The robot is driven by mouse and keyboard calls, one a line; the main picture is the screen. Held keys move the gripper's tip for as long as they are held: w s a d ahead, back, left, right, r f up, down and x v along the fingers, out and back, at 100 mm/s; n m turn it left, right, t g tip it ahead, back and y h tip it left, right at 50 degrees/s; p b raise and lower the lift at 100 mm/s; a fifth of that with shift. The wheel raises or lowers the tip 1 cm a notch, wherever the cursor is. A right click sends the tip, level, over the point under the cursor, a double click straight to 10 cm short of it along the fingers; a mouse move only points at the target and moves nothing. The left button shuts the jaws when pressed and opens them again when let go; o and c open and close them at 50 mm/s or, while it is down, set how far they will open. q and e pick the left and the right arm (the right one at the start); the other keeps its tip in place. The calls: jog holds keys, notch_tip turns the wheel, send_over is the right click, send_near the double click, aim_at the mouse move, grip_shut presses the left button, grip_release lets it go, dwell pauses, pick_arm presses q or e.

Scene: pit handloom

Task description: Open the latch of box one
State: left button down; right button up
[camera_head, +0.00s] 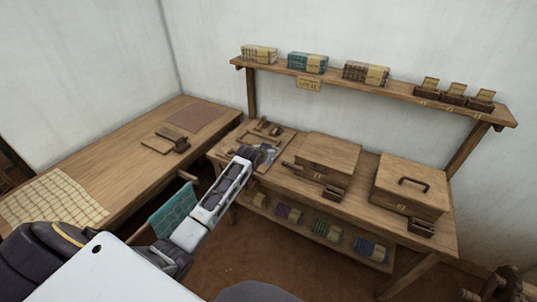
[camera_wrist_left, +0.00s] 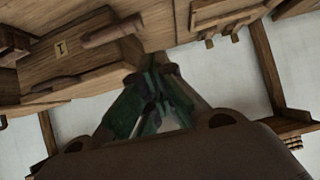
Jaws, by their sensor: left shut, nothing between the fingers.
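Box one is the lidded wooden box (camera_head: 330,152) on the bench, left of a second box. In the left wrist view a tag reading 1 (camera_wrist_left: 62,48) is on a wooden box face. A rounded wooden bar (camera_wrist_left: 112,30), perhaps the latch, sticks out beside the tag. My left gripper (camera_head: 266,155) is just left of box one in the head view. In the left wrist view its dark green fingers (camera_wrist_left: 150,85) are together and empty, their tips near the bar's end. Contact cannot be told. My right gripper is not recognisable.
A second box (camera_head: 425,172) with a dark handle stands at the right. Small wooden tools (camera_head: 266,128) lie on the bench behind my gripper. A wall shelf (camera_head: 390,90) holds cloth bundles and small boxes. A lower rack (camera_head: 300,228) holds folded cloths.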

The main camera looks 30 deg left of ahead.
pick_arm(q)
jog(key=v, duration=0.4)
jog(key=shift+a, duration=0.2)
dwell(0.6)
